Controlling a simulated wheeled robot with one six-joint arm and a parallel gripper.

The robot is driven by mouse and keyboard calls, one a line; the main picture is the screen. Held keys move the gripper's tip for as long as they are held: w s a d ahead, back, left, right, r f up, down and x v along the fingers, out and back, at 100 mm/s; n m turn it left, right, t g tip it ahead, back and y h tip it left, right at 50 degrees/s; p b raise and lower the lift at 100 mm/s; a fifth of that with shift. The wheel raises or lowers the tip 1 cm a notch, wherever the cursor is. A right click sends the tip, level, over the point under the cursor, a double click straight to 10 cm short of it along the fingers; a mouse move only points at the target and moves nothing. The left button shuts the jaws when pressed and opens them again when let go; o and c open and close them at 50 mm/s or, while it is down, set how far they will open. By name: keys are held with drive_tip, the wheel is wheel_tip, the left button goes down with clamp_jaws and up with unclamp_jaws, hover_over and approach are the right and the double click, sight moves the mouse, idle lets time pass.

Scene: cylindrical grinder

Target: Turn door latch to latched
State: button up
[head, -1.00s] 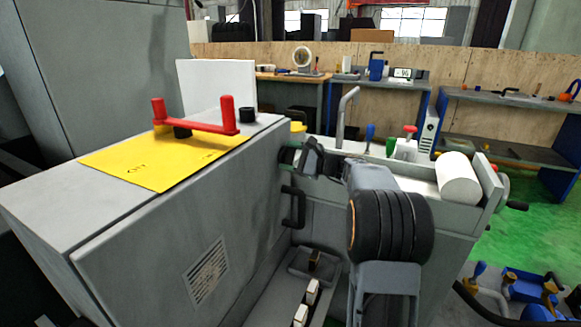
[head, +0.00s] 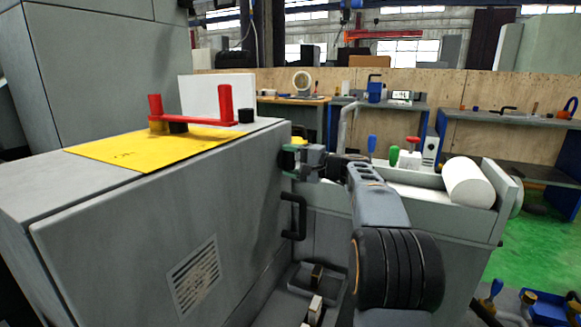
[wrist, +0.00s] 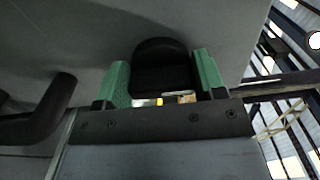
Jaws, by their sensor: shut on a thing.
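The door latch (wrist: 161,62) is a black rounded knob on the grey door face, seen in the wrist view between two green finger pads. My gripper (wrist: 163,80) is shut on it, one pad on each side. In the head view my gripper (head: 289,161) is at the upper right edge of the grey door (head: 130,235), and it hides the latch there. The latch's exact angle is hard to tell.
A black door handle (head: 294,216) is just below my gripper and shows at left in the wrist view (wrist: 45,112). A red bracket (head: 205,122) and yellow sheet (head: 150,148) lie on the cabinet top. A white cylinder (head: 467,183) is at right.

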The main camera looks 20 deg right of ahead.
idle(0.4)
drive_tip(key=o, duration=0.9)
drive_tip(key=p+v, duration=0.2)
drive_tip(key=v, duration=1.1)
drive_tip(key=shift+s+d+p, duration=0.25)
drive_tip(key=shift+s+p, duration=0.1)
drive_tip(key=shift+p, duration=0.05)
